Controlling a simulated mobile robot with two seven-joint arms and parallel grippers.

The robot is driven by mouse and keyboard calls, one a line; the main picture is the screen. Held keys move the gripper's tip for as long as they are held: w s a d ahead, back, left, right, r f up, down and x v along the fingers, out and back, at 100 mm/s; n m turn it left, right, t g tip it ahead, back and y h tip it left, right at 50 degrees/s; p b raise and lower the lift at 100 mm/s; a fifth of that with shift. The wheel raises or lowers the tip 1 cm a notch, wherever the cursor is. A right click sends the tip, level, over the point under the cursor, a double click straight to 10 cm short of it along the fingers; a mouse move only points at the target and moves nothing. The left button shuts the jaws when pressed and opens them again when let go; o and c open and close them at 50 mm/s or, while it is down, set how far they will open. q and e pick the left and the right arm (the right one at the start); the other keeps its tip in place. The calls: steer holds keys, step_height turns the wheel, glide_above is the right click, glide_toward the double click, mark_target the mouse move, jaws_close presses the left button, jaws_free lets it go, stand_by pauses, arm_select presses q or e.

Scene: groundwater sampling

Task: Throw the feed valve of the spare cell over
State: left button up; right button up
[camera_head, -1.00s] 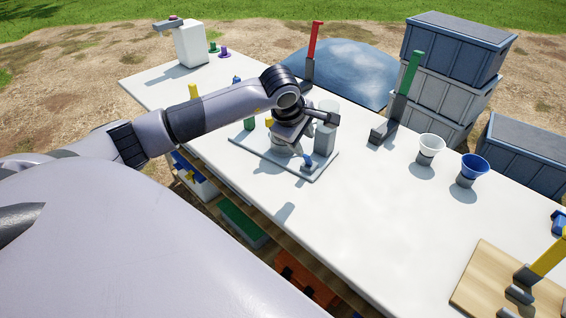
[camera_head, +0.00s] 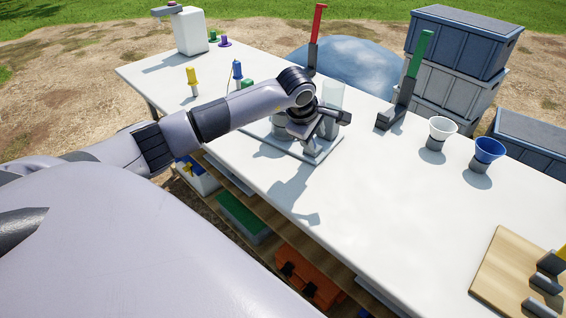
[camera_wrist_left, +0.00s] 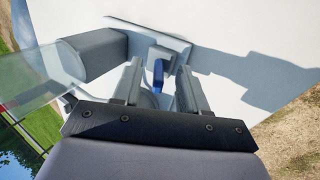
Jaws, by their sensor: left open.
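A small valve with a blue handle (camera_wrist_left: 158,76) on a grey body shows in the left wrist view, on the edge of a grey plate (camera_wrist_left: 150,30). My left gripper (camera_wrist_left: 160,68) is open, with its fingers on either side of the blue handle; I cannot tell whether either touches it. In the head view the left gripper (camera_head: 331,127) is low over the plate (camera_head: 300,154) and hides the valve. A clear cylinder (camera_head: 334,94) stands behind the gripper. A grey block (camera_wrist_left: 93,52) is beside the valve in the wrist view. My right gripper is not in view.
Yellow (camera_head: 192,78) and blue (camera_head: 237,70) bottle-like items stand to the left. A red-handled post (camera_head: 316,35) and a green-handled one (camera_head: 413,75) stand along the back. White (camera_head: 442,128) and blue (camera_head: 488,150) cups are to the right. The table's front middle is clear.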

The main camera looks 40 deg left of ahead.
arm_select(q)
jaws_close()
steer(key=shift+w+r+g+p, duration=0.3)
steer(key=shift+w+g+p, duration=0.2)
steer(key=shift+w, duration=0.55)
steer(key=shift+w+a+g, duration=0.1)
steer(key=shift+w+g, duration=0.35)
steer(key=shift+g, duration=0.05)
steer(key=shift+w+g+b, duration=0.3)
steer(key=shift+w+b, duration=0.35)
steer(key=shift+b, duration=0.05)
steer(key=shift+w+r+g+b, duration=0.2)
steer(key=shift+w+g+b, duration=0.05)
steer(key=shift+g+b, duration=0.05)
